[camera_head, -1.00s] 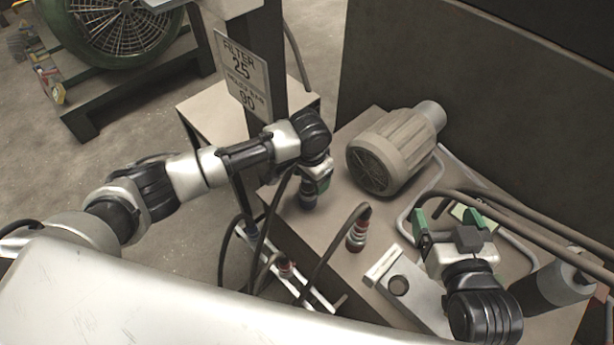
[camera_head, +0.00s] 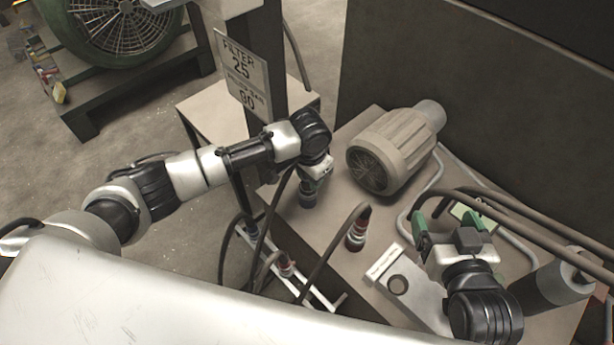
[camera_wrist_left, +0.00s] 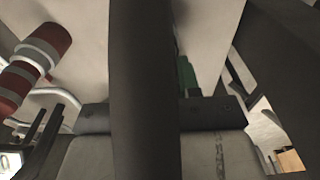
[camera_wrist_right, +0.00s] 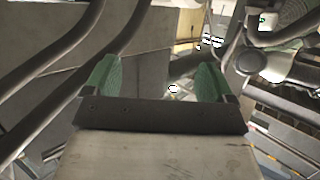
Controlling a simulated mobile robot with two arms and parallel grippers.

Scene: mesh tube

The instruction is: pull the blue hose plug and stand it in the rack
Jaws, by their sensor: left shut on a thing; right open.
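My left gripper (camera_head: 316,178) is shut on the blue hose plug (camera_head: 307,198), whose dark blue lower end points down at the table's left edge. In the left wrist view a dark hose (camera_wrist_left: 146,90) runs down the middle and hides most of the grip; one green fingertip (camera_wrist_left: 187,76) shows. My right gripper (camera_head: 447,222) is open and empty over the table's right part. Its two green fingers stand apart in the right wrist view (camera_wrist_right: 156,82).
A red plug (camera_head: 358,231) with a hose stands upright between the held plug and the block. A motor (camera_head: 390,155) sits behind. Hoses and a dark cylinder (camera_head: 550,287) crowd the right. A white rail frame (camera_head: 318,298) with plugs is below the table's left edge.

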